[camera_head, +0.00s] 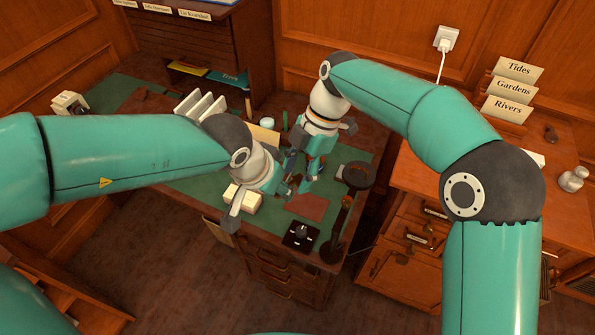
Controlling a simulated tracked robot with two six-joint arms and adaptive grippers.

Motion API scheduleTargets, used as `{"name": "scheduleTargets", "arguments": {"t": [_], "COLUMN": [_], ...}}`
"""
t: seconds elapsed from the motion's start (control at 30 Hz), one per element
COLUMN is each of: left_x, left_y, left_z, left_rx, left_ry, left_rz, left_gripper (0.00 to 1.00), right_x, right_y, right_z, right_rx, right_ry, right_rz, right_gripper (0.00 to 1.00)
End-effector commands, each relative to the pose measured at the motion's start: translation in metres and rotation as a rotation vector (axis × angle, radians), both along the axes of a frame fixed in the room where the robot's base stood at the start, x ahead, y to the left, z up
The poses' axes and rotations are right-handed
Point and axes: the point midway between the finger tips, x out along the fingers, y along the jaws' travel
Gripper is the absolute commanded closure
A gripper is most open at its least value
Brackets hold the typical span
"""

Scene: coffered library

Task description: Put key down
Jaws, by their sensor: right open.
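I cannot make out the key; it may be hidden by my arms or too small to see. My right gripper (314,168) points down over the middle of the green-topped desk (190,184), and its jaws are open. My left gripper (284,190) is close beside it to the left, low over the desk. My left wrist hides much of its fingers, so I cannot tell whether they are open or shut. A reddish-brown pad (308,207) lies on the desk just in front of the two grippers.
A small black item (300,236) stands at the desk's front edge. A dark round object (357,176) and a long dark item (337,228) are to the right. Pale blocks (243,198) sit near my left wrist. A cabinet (415,222) with label cards (510,90) stands at right.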

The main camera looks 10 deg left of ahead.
Motion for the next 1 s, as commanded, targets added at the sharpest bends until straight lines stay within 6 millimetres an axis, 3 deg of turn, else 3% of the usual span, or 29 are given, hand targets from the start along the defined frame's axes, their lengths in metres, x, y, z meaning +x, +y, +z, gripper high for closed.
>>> {"name": "scheduleTargets", "arguments": {"t": [0.27, 0.57, 0.63, 0.67, 0.7, 0.83, 1.0], "left_x": [0.0001, -0.0003, -0.0004, -0.0005, -0.0005, -0.0003, -0.0002], "left_y": [0.0000, -0.0007, -0.0011, -0.0012, -0.0014, -0.0012, -0.0006], "left_z": [0.0001, 0.0002, 0.0002, 0.0002, 0.0002, 0.0001, 0.0001], "left_rx": [0.000, -0.001, -0.002, -0.002, -0.001, -0.002, -0.001], "left_ry": [0.000, -0.001, 0.000, 0.000, -0.001, 0.000, 0.000], "left_rz": [0.000, -0.001, -0.002, -0.002, -0.003, -0.002, -0.001], "left_gripper": [1.00, 1.00, 1.00, 0.60, 0.54, 0.33, 0.33], "right_x": [-0.0004, 0.0002, 0.0004, 0.0005, 0.0005, 0.0002, 0.0000], "right_y": [0.0004, 0.0008, 0.0013, 0.0014, 0.0017, 0.0015, 0.0008], "right_z": [-0.0014, -0.0011, -0.0010, -0.0009, -0.0008, -0.0008, -0.0009], "right_rx": [-0.001, 0.001, 0.002, 0.003, 0.004, 0.003, 0.001], "right_ry": [0.001, -0.001, -0.003, -0.004, -0.003, -0.001, -0.001], "right_rz": [0.000, -0.001, -0.002, -0.002, -0.002, -0.001, 0.000], "right_gripper": [0.48, 0.98, 1.00, 1.00, 1.00, 1.00, 1.00]}}
